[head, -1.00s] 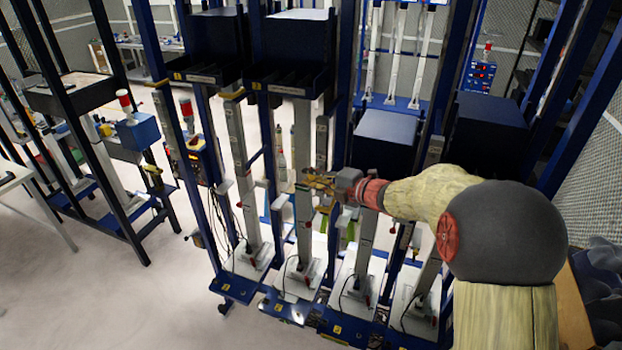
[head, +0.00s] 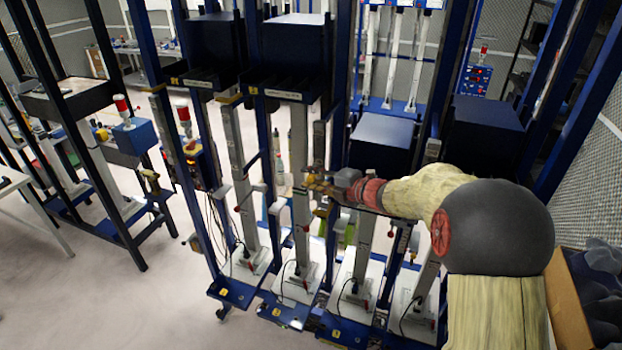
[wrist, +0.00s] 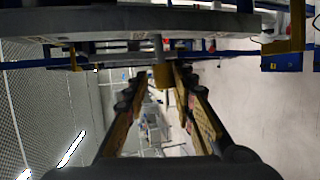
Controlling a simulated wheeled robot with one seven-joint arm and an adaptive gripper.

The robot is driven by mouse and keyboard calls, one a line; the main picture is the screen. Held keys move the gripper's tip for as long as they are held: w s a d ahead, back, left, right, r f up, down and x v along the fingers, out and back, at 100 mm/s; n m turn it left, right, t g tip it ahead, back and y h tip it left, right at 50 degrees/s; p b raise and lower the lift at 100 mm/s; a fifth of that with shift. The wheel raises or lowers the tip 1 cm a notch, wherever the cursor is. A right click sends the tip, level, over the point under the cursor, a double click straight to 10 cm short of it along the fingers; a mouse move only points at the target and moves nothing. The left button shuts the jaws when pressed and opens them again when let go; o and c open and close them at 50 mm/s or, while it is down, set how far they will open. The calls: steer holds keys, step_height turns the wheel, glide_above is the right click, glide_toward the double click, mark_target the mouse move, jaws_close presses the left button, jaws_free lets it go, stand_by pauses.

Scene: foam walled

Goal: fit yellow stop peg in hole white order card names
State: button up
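In the wrist view a short yellow peg (wrist: 162,75) stands out from a long grey bar (wrist: 150,22), between the tips of my two fingers. My gripper (wrist: 160,78) is open, with one finger on each side of the peg; a narrow gap shows at the left, and I cannot tell whether the right finger touches. In the head view my gripper (head: 313,182) is at a grey upright column (head: 301,150), at mid height; the peg's outline is not clear there. I cannot make out a white order card or the holes.
Blue frame posts (head: 262,130) and several grey columns stand close around my arm. Dark boxes (head: 381,140) sit among them. White base plates (head: 298,283) lie below. Open floor (head: 120,290) lies at the front left.

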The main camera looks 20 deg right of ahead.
steer(key=shift+o, duration=1.1)
steer(key=shift+s, duration=0.1)
steer(key=v, duration=1.1)
steer(key=shift+s+d, duration=0.25)
steer(key=shift+s, duration=0.05)
steer(key=shift+r, duration=0.1)
